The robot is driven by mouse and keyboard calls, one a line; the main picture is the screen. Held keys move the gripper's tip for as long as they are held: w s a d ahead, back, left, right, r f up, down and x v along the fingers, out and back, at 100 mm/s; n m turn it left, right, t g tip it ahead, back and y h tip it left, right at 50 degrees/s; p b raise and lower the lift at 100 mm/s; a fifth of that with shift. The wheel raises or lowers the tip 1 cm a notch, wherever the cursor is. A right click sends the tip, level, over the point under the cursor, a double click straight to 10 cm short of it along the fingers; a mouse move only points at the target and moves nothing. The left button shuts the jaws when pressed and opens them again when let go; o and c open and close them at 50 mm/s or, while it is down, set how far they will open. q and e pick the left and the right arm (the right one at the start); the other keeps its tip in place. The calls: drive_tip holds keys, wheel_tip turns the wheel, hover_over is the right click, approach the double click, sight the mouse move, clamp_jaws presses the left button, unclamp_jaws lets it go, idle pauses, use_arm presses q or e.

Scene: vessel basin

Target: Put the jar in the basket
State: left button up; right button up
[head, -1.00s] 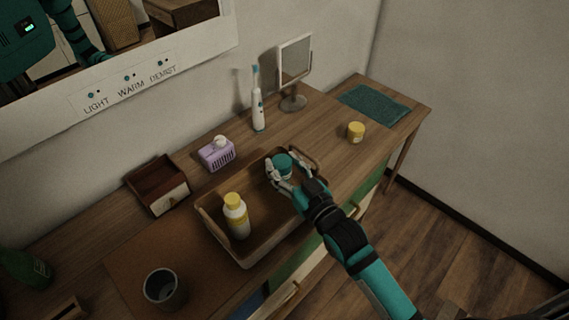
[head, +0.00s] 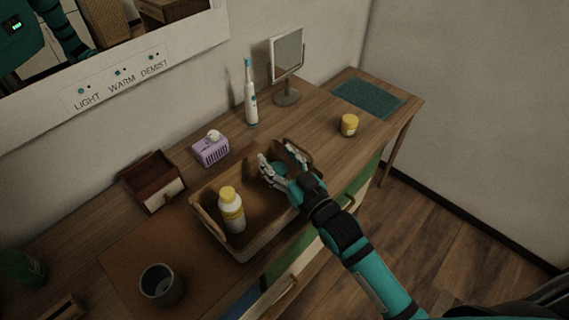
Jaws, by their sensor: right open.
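The basket (head: 264,246) is a tan open tray with handles, standing on the wooden counter. A teal jar (head: 281,168) is at the basket's far right end, between the fingers of my right gripper (head: 283,166). The gripper is open around it, one finger on each side, and partly hides it. I cannot tell whether the jar touches the basket floor. A white bottle with a yellow cap (head: 231,209) stands upright in the basket's left part. My left gripper is not in view.
A small yellow jar (head: 349,125) stands right of the basket, near a teal mat (head: 367,98). Behind are a purple box (head: 211,150), an electric toothbrush (head: 251,98) and a mirror (head: 287,60). A wooden box (head: 152,183) and grey cup (head: 160,285) are left.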

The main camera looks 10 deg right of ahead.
drive_tip(key=shift+s+f, duration=0.1)
drive_tip(key=shift+f, duration=0.2)
drive_tip(key=shift+s+d+f+g, duration=0.1)
drive_tip(key=shift+s+f+g, duration=0.05)
drive_tip(key=shift+s+g, duration=0.2)
drive_tip(key=b+v, duration=0.1)
drive_tip(key=v, duration=1)
drive_tip(key=shift+r, duration=0.35)
